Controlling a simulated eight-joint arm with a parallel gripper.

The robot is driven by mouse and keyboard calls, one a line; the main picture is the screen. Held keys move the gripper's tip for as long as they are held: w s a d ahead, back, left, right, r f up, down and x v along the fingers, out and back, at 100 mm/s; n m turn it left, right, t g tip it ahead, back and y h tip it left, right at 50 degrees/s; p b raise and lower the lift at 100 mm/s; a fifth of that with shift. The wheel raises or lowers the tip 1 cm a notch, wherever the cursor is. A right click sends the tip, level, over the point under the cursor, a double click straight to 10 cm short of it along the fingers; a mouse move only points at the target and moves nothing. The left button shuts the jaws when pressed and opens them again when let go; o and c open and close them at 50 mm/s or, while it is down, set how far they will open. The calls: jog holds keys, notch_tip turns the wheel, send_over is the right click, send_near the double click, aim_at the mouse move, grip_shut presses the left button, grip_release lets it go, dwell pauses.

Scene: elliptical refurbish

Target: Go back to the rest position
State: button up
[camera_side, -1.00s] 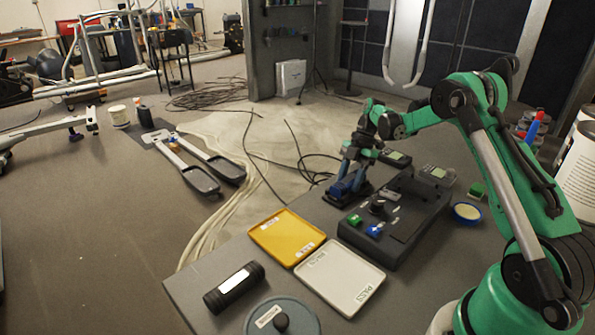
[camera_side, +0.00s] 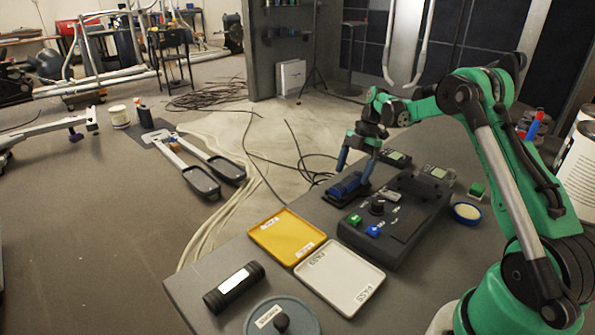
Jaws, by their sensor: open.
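My gripper (camera_side: 358,160) hangs at the end of my green arm, above the far left part of the bench. Its two blue fingers are apart and nothing shows between them. Below the fingers, a blue part (camera_side: 347,186) sits in a dark holder at the back left of the dark test box (camera_side: 400,222). The fingertips appear a little above the blue part, with a small gap.
A yellow tray (camera_side: 262,238) and a white tray (camera_side: 336,302) lie in front of the box. A blue-rimmed dish (camera_side: 467,212) and small meters (camera_side: 437,175) lie right and behind.

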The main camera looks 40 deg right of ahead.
jog(key=shift+v, duration=1.45)
jog(key=shift+a, duration=0.1)
jog(key=s+a+r+m+t+h, duration=0.2)
jog(key=a+r+m, duration=0.35)
jog(key=a, duration=0.25)
jog(key=s+a+r+m+t+h, duration=0.2)
jog(key=s+a+r+m, duration=0.15)
jog(key=a+m, duration=0.3)
jog(key=s+a+f+m+t, duration=0.1)
jog(key=s+a+m+t, duration=0.2)
jog(key=a+m, duration=0.3)
jog(key=shift+s+a+f, duration=0.2)
jog(key=shift+s+f, duration=0.1)
jog(key=shift+s, duration=0.5)
